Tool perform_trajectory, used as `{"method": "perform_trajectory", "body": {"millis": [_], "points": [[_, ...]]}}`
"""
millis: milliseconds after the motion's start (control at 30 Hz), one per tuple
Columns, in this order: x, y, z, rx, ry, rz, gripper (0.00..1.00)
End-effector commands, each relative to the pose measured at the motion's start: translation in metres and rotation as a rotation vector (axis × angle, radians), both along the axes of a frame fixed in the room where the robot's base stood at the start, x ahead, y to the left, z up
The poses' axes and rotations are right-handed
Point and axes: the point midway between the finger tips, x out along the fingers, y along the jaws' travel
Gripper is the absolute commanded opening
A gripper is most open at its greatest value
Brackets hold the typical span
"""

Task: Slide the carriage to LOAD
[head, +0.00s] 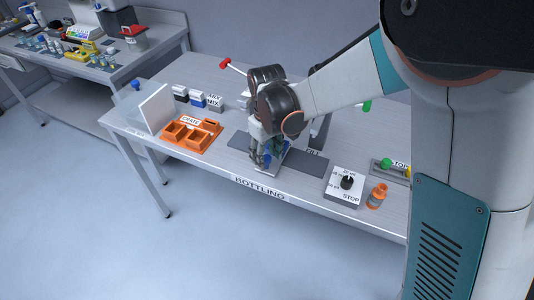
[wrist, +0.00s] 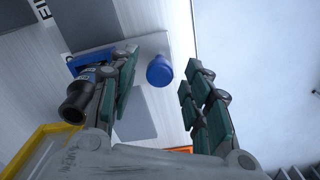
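The carriage stands on a grey plate at the middle front of the bench, with part of its light base (head: 268,172) showing under my gripper (head: 266,158) in the head view. In the wrist view, a blue holder (wrist: 88,61) carries a bottle with a dark neck (wrist: 78,104), left of the left finger. A round blue knob (wrist: 159,72) lies between my spread fingers (wrist: 163,60), with a gap to the right finger. My gripper is open. I cannot tell whether the left finger touches the knob or holder. No LOAD label is readable.
Dark strips (head: 304,163) lie on both sides of the carriage. An orange crate (head: 190,136) and white panel (head: 157,108) are left. A dial box (head: 345,187), an orange bottle (head: 377,196) and a green-knobbed panel (head: 386,164) are right.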

Motion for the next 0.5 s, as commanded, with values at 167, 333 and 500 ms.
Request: {"method": "perform_trajectory", "body": {"millis": [167,333,500], "points": [[0.0,0.0,0.001,0.0,0.0,0.0,0.44],[0.0,0.0,0.018,0.0,0.0,0.0,0.44],[0.0,0.0,0.051,0.0,0.0,0.0,0.44]]}}
